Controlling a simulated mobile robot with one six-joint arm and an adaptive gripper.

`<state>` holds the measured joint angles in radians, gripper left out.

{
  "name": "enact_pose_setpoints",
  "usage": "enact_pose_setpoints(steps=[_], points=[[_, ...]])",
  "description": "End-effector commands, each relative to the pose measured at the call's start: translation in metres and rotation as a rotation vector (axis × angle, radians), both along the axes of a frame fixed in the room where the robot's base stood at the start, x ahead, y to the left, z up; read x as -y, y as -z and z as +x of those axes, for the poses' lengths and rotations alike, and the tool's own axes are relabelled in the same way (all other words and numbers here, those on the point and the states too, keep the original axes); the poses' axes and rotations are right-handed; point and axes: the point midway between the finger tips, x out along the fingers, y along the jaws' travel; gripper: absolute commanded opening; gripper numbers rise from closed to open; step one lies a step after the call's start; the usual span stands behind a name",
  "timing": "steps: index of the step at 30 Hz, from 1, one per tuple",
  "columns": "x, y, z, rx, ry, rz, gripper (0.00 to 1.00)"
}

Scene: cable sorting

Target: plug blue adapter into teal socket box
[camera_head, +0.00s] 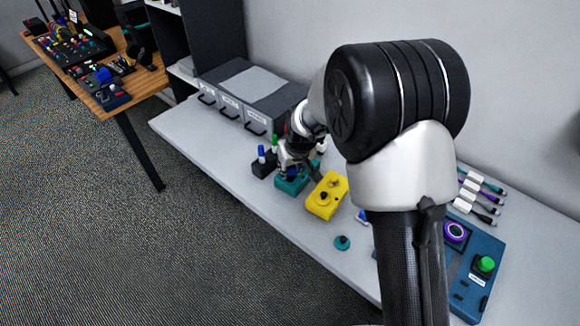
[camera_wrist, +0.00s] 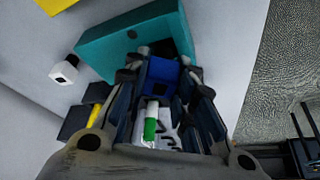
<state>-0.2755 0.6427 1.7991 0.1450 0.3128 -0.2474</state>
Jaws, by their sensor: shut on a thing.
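The teal socket box (camera_head: 283,187) stands on the white table, left of a yellow box (camera_head: 327,201). In the wrist view the teal box (camera_wrist: 120,42) fills the upper middle, with one dark round hole showing near its top. My gripper (camera_head: 294,168) is directly over the teal box, pointing down. In the wrist view my gripper (camera_wrist: 168,70) is shut on the blue adapter (camera_wrist: 162,70), which lies between the two fingertips. The adapter overlaps the near edge of the teal box in that view. I cannot tell whether it touches or sits in a socket.
A black holder (camera_head: 263,168) with blue and green markers stands close left of the teal box. Grey drawers (camera_head: 240,90) are behind. A teal round piece (camera_head: 342,242) lies near the front edge. A blue panel (camera_head: 490,238) with a green button and several labelled cables are at right.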

Motion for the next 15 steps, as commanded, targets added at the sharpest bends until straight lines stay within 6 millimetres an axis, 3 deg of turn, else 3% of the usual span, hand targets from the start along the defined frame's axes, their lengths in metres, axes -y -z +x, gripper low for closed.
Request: enact_pose_setpoints(steps=[15], points=[[0.0000, 0.0034, 0.0001, 0.001, 0.000, 0.000, 0.01]])
